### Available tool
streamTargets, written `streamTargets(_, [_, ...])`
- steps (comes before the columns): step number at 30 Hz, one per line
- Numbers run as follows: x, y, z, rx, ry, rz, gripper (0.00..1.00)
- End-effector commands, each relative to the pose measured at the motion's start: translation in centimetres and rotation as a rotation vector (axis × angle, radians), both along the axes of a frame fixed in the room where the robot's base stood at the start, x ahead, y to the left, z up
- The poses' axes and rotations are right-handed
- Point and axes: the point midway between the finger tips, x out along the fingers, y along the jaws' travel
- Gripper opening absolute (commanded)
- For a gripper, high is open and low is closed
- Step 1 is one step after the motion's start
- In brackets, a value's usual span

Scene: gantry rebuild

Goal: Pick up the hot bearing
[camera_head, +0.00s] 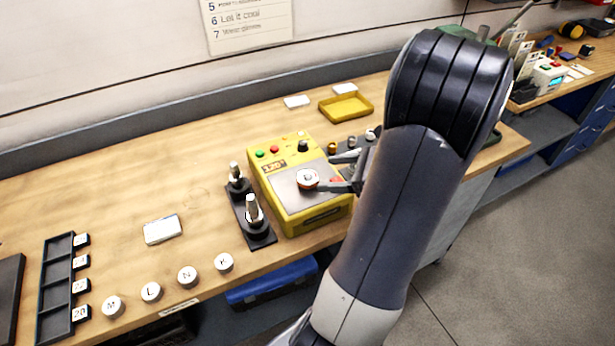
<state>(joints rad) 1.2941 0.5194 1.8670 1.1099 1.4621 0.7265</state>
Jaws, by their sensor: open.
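The bearing (308,179) is a small round piece with a white top and a reddish-brown side. It sits on the grey plate of the yellow heater box (277,168), which has a display and several coloured buttons. My gripper (326,172) is open, with its two dark fingers pointing left at the bearing. One finger is above it in the picture and the other is close to its lower right. I cannot tell whether a finger touches it. My arm hides the bench to the right of the heater.
A black stand (250,222) with two upright metal shafts is left of the heater. Several labelled round pieces (187,277) line the front edge. A black rack (55,290) stands at far left, a yellow tray (345,107) behind. The bench's left middle is mostly clear.

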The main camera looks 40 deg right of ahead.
Motion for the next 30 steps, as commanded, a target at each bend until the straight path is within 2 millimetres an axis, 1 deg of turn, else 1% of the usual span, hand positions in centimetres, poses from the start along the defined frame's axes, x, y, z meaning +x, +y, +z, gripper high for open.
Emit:
streamTargets(6, [2.2, 1.6, -1.9, 0.005, 0.003, 0.005, 0.71])
streamTargets(9, [3.1, 2.1, -2.3, 0.002, 0.001, 0.005, 0.71])
streamTargets(12, [3.5, 2.3, -2.6, 0.000, 0.001, 0.003, 0.71])
streamTargets(19, [3.6, 2.3, -2.7, 0.000, 0.001, 0.001, 0.70])
streamTargets(30, [3.5, 2.3, -2.6, -0.001, 0.001, 0.001, 0.40])
